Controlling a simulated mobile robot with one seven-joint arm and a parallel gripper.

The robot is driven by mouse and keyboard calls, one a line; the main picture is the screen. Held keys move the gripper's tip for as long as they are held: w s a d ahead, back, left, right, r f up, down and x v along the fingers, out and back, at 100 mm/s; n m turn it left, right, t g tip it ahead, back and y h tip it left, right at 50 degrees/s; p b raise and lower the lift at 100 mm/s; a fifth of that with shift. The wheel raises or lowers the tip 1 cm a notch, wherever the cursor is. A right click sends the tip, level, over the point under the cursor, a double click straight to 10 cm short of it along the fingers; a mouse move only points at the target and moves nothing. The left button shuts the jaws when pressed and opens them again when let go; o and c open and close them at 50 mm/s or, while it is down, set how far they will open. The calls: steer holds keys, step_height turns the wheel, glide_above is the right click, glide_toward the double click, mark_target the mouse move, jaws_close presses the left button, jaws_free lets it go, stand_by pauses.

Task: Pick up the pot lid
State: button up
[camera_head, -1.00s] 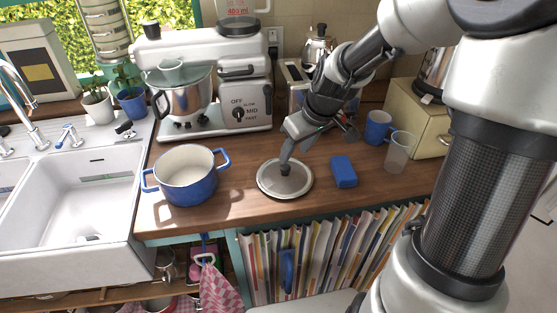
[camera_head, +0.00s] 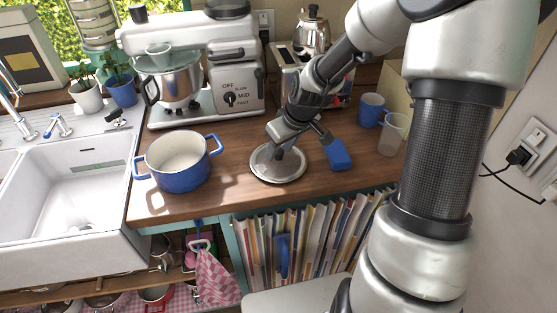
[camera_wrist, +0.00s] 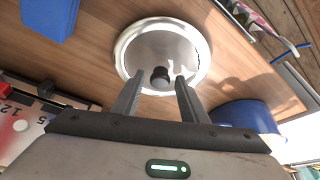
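The pot lid (camera_head: 268,174) is a round grey disc with a pale rim, lying flat on the wooden counter between the blue pot and a blue block. It also fills the upper middle of the wrist view (camera_wrist: 140,42), with its dark knob (camera_wrist: 160,76) upright near the fingertips. My gripper (camera_wrist: 157,80) is open, its two fingers apart with the knob seen between their tips. Whether the fingers reach down around the knob or stop short of it I cannot tell. In the head view my gripper (camera_head: 284,149) is over the lid and hides the knob.
The blue pot (camera_head: 184,183) stands left of the lid. A blue block (camera_head: 338,154) lies close on its right, with a blue mug (camera_head: 371,110) and clear cup (camera_head: 392,136) beyond. A mixer (camera_head: 176,85) and a toaster (camera_head: 283,62) stand behind. The counter's front edge is near.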

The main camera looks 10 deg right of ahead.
jaws_close()
